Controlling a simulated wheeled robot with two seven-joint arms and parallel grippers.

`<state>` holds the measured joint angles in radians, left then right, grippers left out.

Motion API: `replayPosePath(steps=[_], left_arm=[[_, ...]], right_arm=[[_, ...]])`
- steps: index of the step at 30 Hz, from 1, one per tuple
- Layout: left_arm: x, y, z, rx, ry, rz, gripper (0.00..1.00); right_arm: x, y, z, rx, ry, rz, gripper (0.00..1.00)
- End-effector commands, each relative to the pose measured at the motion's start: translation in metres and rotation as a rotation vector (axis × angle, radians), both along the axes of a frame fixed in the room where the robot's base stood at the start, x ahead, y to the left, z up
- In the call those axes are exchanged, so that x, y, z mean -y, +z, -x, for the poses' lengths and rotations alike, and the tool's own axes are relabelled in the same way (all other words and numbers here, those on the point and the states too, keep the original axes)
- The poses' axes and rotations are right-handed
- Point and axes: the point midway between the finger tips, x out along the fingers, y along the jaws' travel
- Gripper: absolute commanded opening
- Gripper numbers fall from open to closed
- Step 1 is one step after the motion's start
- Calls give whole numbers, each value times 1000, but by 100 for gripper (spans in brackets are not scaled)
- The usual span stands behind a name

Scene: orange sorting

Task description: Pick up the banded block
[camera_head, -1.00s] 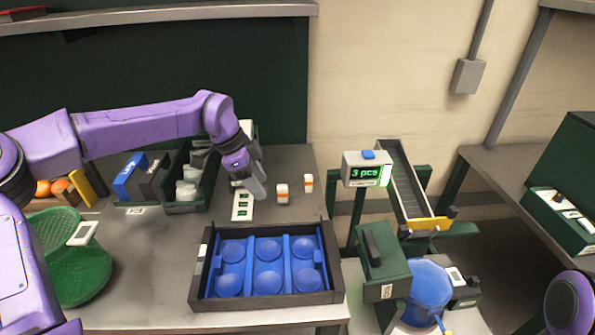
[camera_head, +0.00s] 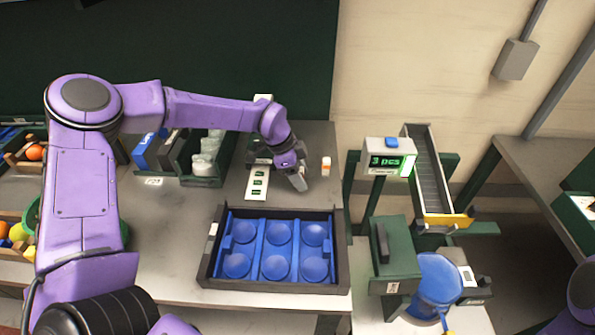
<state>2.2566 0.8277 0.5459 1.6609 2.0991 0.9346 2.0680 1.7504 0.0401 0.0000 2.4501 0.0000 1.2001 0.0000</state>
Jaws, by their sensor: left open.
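A small white block with an orange band (camera_head: 326,166) stands upright on the grey table, just right of my left gripper. My left gripper (camera_head: 299,182) is open and points down at the table behind the blue tray. It covers the spot where a second banded block stood in the earlier view. Only a small pale part beside the fingers shows there, so I cannot tell if that block is between the fingers. My right gripper is not in view.
A black-framed tray with blue round cups (camera_head: 212,268) lies in front, empty. A white strip with green labels (camera_head: 257,183) lies left of the gripper. Dark bins (camera_head: 205,180) stand further left. A display reading 3 pcs (camera_head: 389,158) and a chute (camera_head: 428,180) stand right.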

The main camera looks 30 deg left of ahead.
Motion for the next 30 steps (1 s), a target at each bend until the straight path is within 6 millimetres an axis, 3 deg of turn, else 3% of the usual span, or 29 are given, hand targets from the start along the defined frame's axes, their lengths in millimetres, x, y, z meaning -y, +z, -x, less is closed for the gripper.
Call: replayPosePath(steps=[6, 11, 12, 23, 27, 30], left_arm=[[1, -2, -1, 0, 0, 1, 55], [1, -2, -1, 0, 0, 1, 3], [1, -2, -1, 0, 0, 1, 0], [1, 5, -2, 4, 0, 0, 0], [1, 27, -2, 7, 0, 0, 0], [6, 50, 18, 10, -2, 2, 0]], right_arm=[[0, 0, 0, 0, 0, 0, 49], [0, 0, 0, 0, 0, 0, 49], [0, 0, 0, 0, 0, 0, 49], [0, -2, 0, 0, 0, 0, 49], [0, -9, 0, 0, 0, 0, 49], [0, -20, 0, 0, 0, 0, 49]])
